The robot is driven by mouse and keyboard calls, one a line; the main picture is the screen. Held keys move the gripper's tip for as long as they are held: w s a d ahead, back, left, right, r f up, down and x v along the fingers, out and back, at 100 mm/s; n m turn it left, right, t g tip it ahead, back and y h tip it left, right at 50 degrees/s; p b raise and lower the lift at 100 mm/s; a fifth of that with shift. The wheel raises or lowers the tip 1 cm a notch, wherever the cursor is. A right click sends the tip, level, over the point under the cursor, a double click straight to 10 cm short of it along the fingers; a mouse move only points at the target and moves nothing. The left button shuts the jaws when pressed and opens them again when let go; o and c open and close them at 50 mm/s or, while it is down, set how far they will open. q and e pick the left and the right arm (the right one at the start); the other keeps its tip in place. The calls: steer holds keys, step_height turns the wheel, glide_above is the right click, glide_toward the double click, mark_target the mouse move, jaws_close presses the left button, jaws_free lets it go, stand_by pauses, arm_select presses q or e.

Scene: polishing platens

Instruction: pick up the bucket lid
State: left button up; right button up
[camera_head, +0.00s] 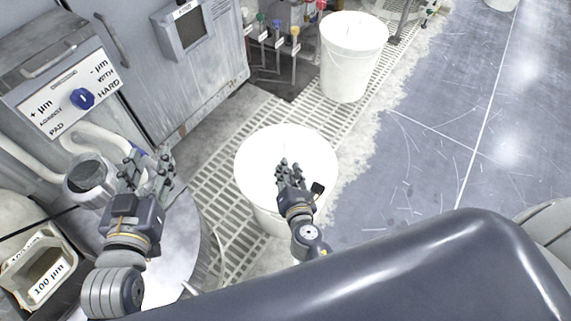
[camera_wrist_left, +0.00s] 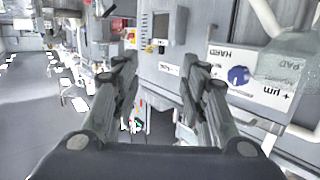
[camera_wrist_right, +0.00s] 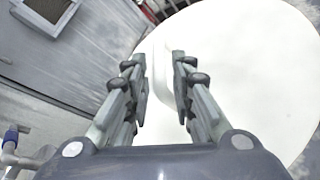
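The white round bucket lid (camera_head: 257,153) covers a white bucket (camera_head: 266,218) standing on the floor grating in the head view. In the right wrist view the lid (camera_wrist_right: 245,70) fills much of the picture, with a raised white handle (camera_wrist_right: 161,75) showing between the fingers. My right gripper (camera_head: 290,168) is over the lid, fingers pointing towards it and apart. I cannot tell whether the fingers touch the lid or handle. My left gripper (camera_head: 147,165) is open and empty, left of the bucket; its spread fingers show in the left wrist view (camera_wrist_left: 158,70).
A second white bucket (camera_head: 350,62) stands farther back on the grating. A grey machine with a blue knob (camera_head: 83,98) and a screen (camera_head: 186,30) is at the left. A labelled 100 µm container (camera_head: 40,265) is at lower left. Open blue-grey floor (camera_head: 440,120) lies right.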

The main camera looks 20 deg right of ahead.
steer(key=x, duration=0.2)
steer(key=shift+w, duration=0.35)
steer(key=shift+w+f, duration=0.15)
steer(key=shift+w, duration=0.2)
arm_select(q)
steer(key=shift+w+d+r+t, duration=0.15)
steer(key=shift+r+t, duration=0.15)
steer(key=shift+r, duration=0.2)
steer(key=shift+w+d+r+t, duration=0.1)
steer(key=shift+r+t, duration=0.2)
steer(key=shift+r, duration=0.2)
arm_select(e)
steer(key=shift+c, duration=0.3)
jaws_close()
arm_select(q)
steer(key=shift+a+f, duration=0.1)
steer(key=shift+f, duration=0.1)
